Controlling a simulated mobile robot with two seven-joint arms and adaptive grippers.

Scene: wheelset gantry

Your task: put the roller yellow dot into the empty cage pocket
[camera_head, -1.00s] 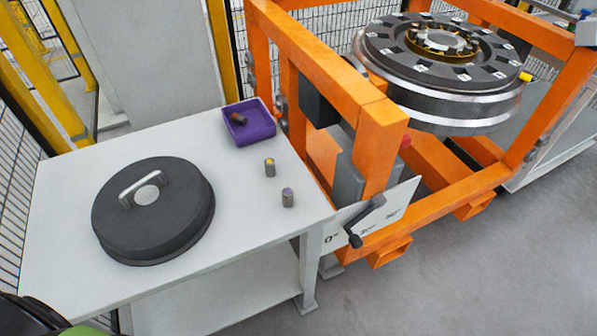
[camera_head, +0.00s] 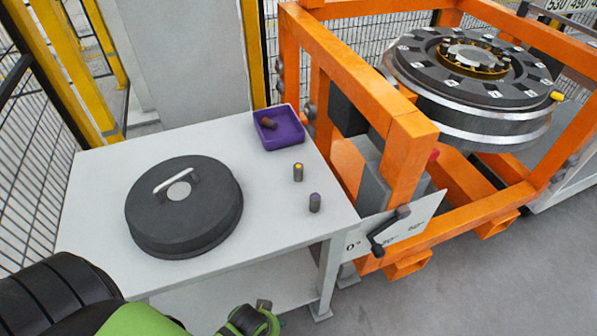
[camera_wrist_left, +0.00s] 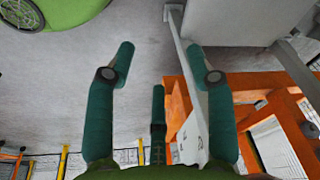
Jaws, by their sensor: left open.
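The roller with the yellow dot (camera_head: 298,173) stands upright on the white table, near its right edge. The cage (camera_head: 478,62) is the brassy ring of rollers in the middle of the dark wheel assembly in the orange gantry; I cannot make out which pocket is empty. My left arm comes in at the lower left of the head view, below the table's front edge, well short of the roller. In the left wrist view my left gripper (camera_wrist_left: 161,68) has its fingers spread, with nothing between them. My right gripper is not in view.
A roller with a purple dot (camera_head: 315,204) stands just in front of the yellow-dot one. A purple tray (camera_head: 289,139) holds a dark reddish roller (camera_head: 267,123). A black handled lid (camera_head: 200,235) covers the table's left middle. The orange frame (camera_head: 408,160) rises right of the table.

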